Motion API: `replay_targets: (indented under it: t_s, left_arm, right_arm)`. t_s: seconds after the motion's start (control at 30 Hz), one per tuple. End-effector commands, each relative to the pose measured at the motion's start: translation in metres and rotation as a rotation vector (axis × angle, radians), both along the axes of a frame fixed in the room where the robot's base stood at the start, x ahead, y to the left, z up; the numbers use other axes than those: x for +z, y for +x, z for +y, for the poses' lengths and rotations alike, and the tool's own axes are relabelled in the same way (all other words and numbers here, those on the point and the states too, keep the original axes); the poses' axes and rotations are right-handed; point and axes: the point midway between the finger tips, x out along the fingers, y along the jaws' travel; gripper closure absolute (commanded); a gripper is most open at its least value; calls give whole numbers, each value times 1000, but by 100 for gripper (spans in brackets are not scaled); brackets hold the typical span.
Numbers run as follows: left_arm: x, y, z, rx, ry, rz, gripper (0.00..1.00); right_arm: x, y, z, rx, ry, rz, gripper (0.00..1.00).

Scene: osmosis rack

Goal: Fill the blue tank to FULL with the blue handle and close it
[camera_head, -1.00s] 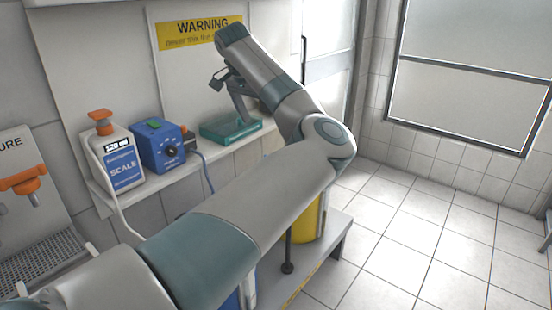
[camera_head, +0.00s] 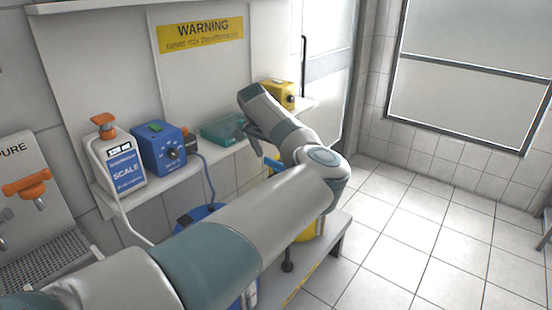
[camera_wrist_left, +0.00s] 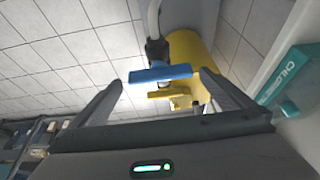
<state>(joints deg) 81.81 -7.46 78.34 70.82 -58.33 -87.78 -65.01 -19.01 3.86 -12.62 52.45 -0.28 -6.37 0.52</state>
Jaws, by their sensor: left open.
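The blue handle (camera_head: 272,163) shows just below my left gripper (camera_head: 246,133) in the head view. In the left wrist view the blue handle (camera_wrist_left: 160,73) is a bar lying crosswise between the spread fingertips of my open left gripper (camera_wrist_left: 162,80). I cannot tell whether the fingers touch it. The blue tank (camera_head: 200,214) is mostly hidden behind my left arm; only its upper part and a bit below the arm show. Its level mark is not visible. My right gripper is not in view.
A yellow handle (camera_wrist_left: 168,93) and yellow tank (camera_wrist_left: 190,55) are close behind the blue handle. The shelf carries a teal box (camera_head: 222,130), a blue device (camera_head: 160,148), a white scale (camera_head: 117,160) and a yellow device (camera_head: 281,95).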

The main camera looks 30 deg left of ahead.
Motion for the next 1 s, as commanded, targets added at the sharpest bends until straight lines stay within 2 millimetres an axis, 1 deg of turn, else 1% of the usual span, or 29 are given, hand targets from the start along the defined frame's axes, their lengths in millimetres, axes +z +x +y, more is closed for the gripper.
replay_targets:
  t_s: [0.1,0.27,0.53,0.57,0.6,0.67,0.7,1.0]
  left_arm:
    - [-10,4,0,1,-1,0,0]
    - [-17,7,0,1,0,0,0]
    - [-18,8,0,1,0,-1,0]
    - [-18,7,0,1,0,-1,2]
    - [-18,7,0,1,0,-1,12]
    - [-18,8,0,1,0,-1,26]
    - [-18,8,0,1,0,-1,35]
    - [-18,7,-1,13,1,0,35]
  right_arm:
    - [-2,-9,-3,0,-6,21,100]
    - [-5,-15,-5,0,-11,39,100]
    - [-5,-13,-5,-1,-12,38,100]
    - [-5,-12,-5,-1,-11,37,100]
    - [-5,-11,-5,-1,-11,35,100]
    - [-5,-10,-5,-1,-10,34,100]
    - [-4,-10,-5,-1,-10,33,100]
    - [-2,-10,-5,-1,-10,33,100]
